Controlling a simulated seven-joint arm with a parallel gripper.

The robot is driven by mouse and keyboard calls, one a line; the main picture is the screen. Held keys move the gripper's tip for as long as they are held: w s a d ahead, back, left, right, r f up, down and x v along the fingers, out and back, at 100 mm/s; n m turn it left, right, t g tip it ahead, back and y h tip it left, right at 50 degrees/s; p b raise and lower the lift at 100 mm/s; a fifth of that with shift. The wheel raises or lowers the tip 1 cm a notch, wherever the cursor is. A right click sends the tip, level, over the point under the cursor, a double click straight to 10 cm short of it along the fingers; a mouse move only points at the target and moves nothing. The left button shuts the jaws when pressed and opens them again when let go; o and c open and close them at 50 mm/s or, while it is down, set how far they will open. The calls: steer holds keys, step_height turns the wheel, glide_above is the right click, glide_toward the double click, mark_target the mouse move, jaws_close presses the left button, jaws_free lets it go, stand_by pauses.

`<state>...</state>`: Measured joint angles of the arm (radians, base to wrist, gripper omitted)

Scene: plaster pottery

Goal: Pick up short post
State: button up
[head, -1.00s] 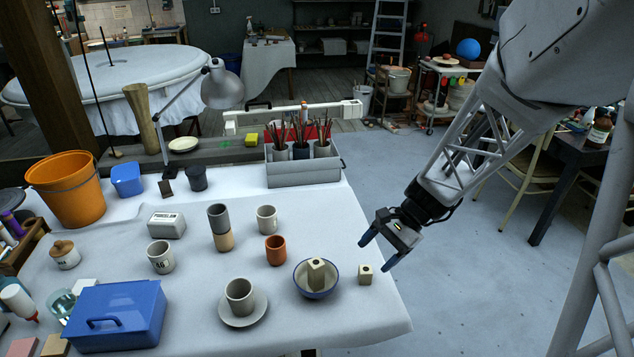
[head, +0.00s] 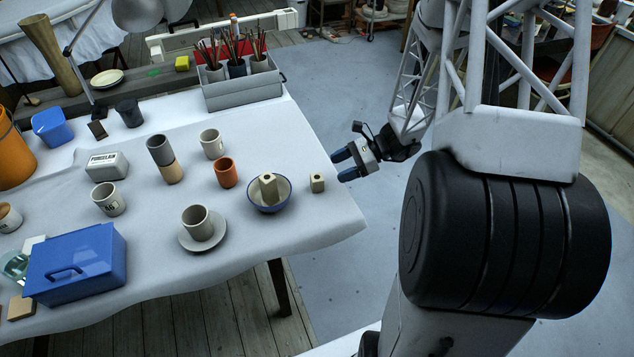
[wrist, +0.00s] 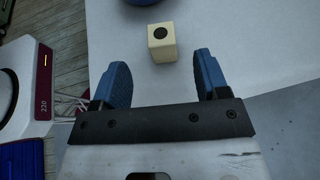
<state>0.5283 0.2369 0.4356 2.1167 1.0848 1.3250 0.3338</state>
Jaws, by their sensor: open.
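The short post (head: 317,182) is a small cream block with a dark round hole in its top. It stands upright on the white table, right of the bowl. In the wrist view the short post (wrist: 161,42) lies ahead of my fingertips, between their lines, apart from both. My gripper (head: 346,165) is open and empty, with blue fingers, at the table's right edge beside the post. Its two fingers also show wide apart in the wrist view (wrist: 162,78). A taller cream post (head: 268,188) with a similar hole stands in the blue-rimmed bowl (head: 283,203).
Left of the bowl are an orange cup (head: 226,173) and a grey cup (head: 196,222) on a saucer (head: 219,238). A blue box (head: 76,264) sits at the front left. A grey caddy with brushes (head: 243,92) stands behind. The table around the short post is clear.

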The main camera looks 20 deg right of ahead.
mark_target(319, 176)
steer(key=shift+f, duration=0.1)
stand_by(0.3)
steer(key=shift+x, duration=1.25)
steer(key=shift+w+a, duration=0.1)
steer(key=shift+a, duration=0.05)
steer(key=shift+x, duration=2.5)
steer(key=c, duration=1.1)
